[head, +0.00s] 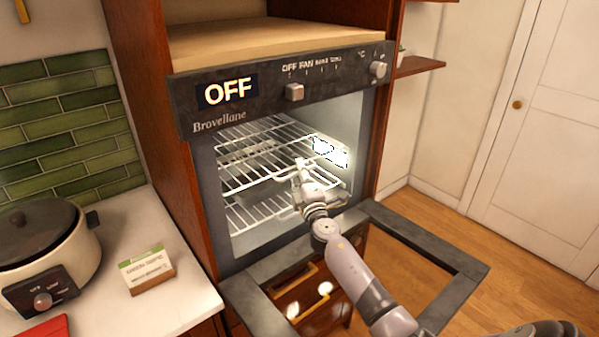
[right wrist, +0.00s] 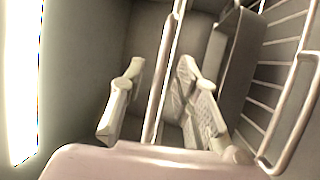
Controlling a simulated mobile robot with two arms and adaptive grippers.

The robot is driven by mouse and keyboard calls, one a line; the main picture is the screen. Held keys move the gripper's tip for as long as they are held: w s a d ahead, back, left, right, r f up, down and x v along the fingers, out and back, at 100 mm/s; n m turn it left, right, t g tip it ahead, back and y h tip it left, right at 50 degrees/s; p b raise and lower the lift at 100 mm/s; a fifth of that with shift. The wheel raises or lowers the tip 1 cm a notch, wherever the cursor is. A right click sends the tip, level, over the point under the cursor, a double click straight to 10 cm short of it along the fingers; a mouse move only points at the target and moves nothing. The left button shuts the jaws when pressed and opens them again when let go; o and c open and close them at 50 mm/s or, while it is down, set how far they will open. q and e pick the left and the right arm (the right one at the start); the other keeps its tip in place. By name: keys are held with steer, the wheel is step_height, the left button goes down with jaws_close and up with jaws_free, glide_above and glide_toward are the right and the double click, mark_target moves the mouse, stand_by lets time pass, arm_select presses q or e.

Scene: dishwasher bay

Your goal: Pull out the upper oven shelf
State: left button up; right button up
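The upper oven shelf (head: 258,150) is a wire rack inside the open oven. My right gripper (head: 303,168) reaches over the lowered door to the front of this shelf, towards its right side. In the right wrist view my right gripper (right wrist: 160,70) is open, with one finger on each side of a wire bar (right wrist: 163,85). The bar looks like the shelf's front rail. The fingers show gaps to the bar, and I cannot tell if either touches it. My left gripper is not in view.
The oven door (head: 425,245) is folded down as a frame below my right arm. A lower wire shelf (head: 250,213) sits beneath the upper one. A slow cooker (head: 45,245) and a small box (head: 146,270) stand on the left counter. The floor at right is clear.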

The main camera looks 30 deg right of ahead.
steer(key=shift+c, duration=0.4)
steer(key=shift+w, duration=0.1)
steer(key=c, duration=0.5)
jaws_close()
steer(key=shift+r, duration=0.15)
